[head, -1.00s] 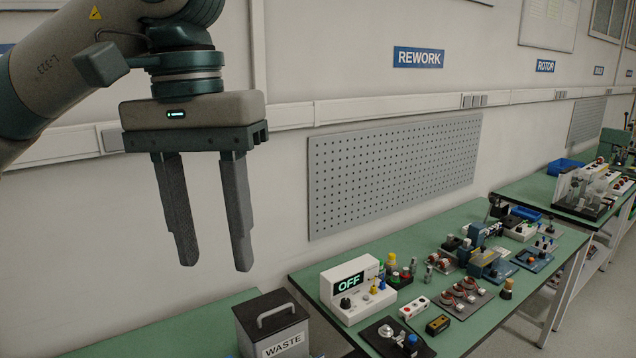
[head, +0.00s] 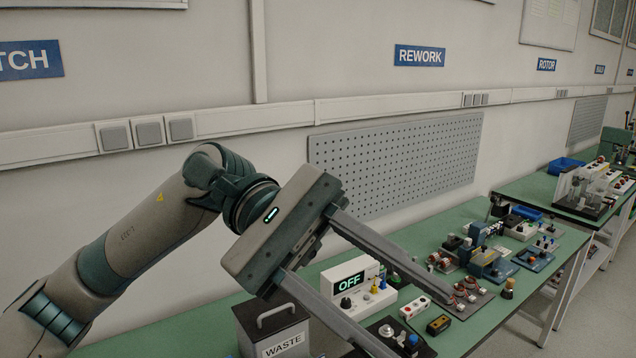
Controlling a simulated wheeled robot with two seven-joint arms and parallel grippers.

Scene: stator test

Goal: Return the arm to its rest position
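My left arm comes in from the left edge. Its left gripper (head: 424,328) is open, with two long grey fingers apart and pointing down to the right. The fingers show in front of the rework bench, and I see nothing held between them. One fingertip lies near the bottom edge of the picture. The fingers hide part of the white box with the "OFF" display (head: 349,284) and some bench space. My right arm and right gripper are not in view.
A dark waste bin (head: 274,328) with a handle stands at the bench's left. A grey pegboard (head: 400,165) hangs on the wall behind.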

